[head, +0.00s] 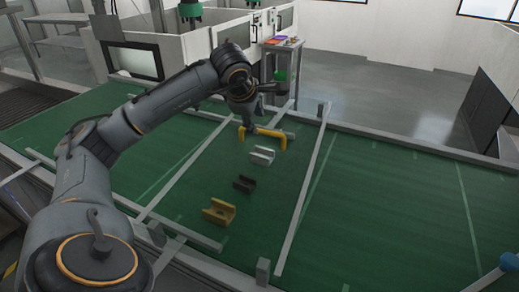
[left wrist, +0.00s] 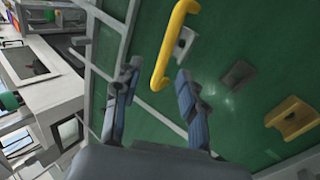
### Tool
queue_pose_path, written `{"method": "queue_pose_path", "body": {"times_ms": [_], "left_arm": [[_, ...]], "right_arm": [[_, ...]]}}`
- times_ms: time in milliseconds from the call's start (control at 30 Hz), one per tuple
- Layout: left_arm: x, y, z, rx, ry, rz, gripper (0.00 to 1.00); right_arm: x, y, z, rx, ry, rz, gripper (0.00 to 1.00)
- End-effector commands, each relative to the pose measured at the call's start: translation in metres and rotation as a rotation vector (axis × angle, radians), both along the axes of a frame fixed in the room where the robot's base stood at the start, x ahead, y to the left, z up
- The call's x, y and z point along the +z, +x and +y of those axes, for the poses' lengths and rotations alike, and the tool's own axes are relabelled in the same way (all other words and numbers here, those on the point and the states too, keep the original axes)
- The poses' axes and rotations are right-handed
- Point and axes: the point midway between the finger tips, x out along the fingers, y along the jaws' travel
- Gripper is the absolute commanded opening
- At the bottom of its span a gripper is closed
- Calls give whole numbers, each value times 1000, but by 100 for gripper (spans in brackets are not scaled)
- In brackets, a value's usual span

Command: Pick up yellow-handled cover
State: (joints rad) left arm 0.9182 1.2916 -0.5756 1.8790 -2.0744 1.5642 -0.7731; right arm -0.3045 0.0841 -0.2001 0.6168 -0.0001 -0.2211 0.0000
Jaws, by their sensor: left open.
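The yellow handle (head: 268,134) shows as a bar with bent ends, low over the green surface. It also shows in the left wrist view (left wrist: 171,45), running up from between my fingers. I cannot tell how the handle joins a cover beneath it. My left gripper (head: 249,131) is at the handle's left part in the head view. In the left wrist view its two fingers (left wrist: 158,78) are apart, on either side of the handle's near end. I cannot tell whether they touch it. My right gripper is not in view.
A white block (head: 262,156), a black block (head: 244,184) and a yellow notched block (head: 219,211) lie in a row towards me. Pale rails (head: 303,195) cross the green surface (head: 390,220). A blue knob (head: 509,262) shows at the lower right. White machines (head: 205,40) stand behind.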

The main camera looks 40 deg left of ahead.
Motion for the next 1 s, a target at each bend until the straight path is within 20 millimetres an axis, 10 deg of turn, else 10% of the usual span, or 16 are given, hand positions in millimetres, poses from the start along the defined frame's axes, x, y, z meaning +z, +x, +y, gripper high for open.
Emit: {"method": "queue_pose_path", "body": {"times_ms": [667, 900, 1000], "left_arm": [[-48, 22, 10, -1, 0, 1, 41], [-47, 22, 10, -1, 0, 1, 0], [-47, 22, 10, -1, 0, 1, 0]], "right_arm": [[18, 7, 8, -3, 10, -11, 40], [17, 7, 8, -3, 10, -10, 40], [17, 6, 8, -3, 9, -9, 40]]}}
